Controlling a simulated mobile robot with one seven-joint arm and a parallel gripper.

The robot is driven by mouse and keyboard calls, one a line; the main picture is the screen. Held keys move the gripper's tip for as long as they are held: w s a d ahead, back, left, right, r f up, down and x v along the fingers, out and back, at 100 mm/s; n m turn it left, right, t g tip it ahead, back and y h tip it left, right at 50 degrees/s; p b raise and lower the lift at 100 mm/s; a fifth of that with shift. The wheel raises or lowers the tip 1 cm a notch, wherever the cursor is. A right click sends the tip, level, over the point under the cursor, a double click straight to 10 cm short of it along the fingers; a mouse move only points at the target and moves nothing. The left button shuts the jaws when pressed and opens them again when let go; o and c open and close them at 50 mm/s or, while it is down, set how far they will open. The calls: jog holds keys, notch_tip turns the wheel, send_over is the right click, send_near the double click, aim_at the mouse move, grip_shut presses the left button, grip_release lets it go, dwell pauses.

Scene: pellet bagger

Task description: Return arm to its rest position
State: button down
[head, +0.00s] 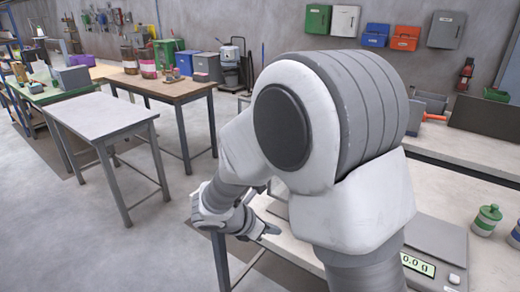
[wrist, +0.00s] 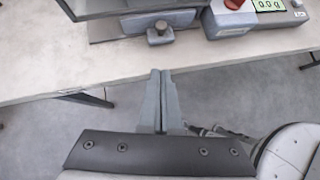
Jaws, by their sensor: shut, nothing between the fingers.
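My arm fills the middle of the head view and hides much of the bench behind it. My gripper (head: 270,230) shows low at the left of the arm, close to the near bench's edge. In the wrist view my gripper (wrist: 160,75) has its two grey fingers together, with nothing between them.
The bench (wrist: 105,62) holds a scale (head: 440,250) reading 0.0 g, partly behind my arm. A small grey knobbed block (wrist: 160,33) sits near the bench edge. Green and blue-lidded jars (head: 487,220) stand at the right.

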jog(key=s+d+r+m+y, duration=0.3)
jog(key=s+d+r+m, duration=0.1)
jog(key=s+r+m, duration=0.4)
jog(key=s+d+r+m+y+p, duration=0.1)
jog(key=s+d+r+m+y, duration=0.3)
jog(key=s+r+m, duration=0.5)
jog(key=s+m, duration=0.3)
jog(key=m, duration=0.5)
jog(key=shift+s+d+r, duration=0.2)
jog(key=shift+s+r, duration=0.05)
jog(key=shift+s, duration=0.05)
jog(key=shift+d, duration=0.1)
